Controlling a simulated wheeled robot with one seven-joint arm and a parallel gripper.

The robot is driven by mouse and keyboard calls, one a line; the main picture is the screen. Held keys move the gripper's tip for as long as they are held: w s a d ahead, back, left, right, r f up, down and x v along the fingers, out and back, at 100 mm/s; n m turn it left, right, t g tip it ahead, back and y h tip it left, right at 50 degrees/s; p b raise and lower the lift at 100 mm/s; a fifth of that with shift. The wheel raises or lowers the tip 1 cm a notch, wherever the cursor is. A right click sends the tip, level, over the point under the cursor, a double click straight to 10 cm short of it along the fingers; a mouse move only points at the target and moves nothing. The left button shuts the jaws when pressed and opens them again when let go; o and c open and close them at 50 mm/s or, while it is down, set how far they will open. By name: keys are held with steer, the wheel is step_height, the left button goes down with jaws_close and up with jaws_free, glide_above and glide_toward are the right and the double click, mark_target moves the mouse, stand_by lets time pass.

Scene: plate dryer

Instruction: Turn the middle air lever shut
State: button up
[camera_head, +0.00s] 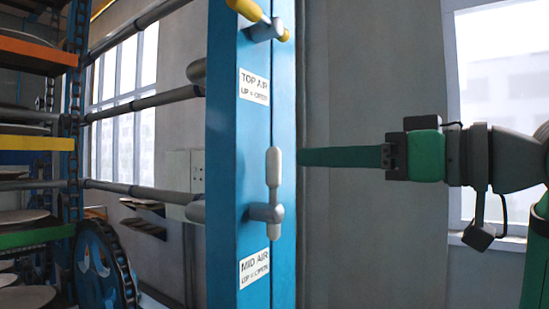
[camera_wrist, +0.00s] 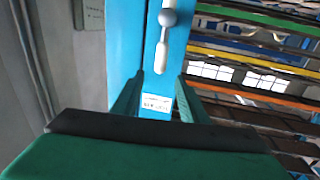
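The middle air lever has a pale upright handle (camera_head: 274,170) on a grey pivot (camera_head: 267,212), on the blue post (camera_head: 235,150) above the MID AIR "up = open" label (camera_head: 254,268). The handle points up from the pivot. My gripper (camera_head: 302,157) comes in level from the right, its green tip beside the handle's upper part. In the wrist view my gripper (camera_wrist: 159,75) has its two green fingers spread with nothing between them. The handle (camera_wrist: 162,54) and its round pivot (camera_wrist: 168,18) appear just beyond the fingertips, apparently apart from them.
The top lever (camera_head: 258,14), yellow and tilted, sits higher on the post above the TOP AIR label (camera_head: 254,86). A rack with coloured shelves (camera_head: 35,142) and plates stands at the left. Grey rails (camera_head: 145,103) run to the post. A grey wall lies behind.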

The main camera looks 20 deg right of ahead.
mark_target(279, 157)
steer(key=x, duration=1.1)
steer(key=shift+s, duration=0.1)
jaws_close()
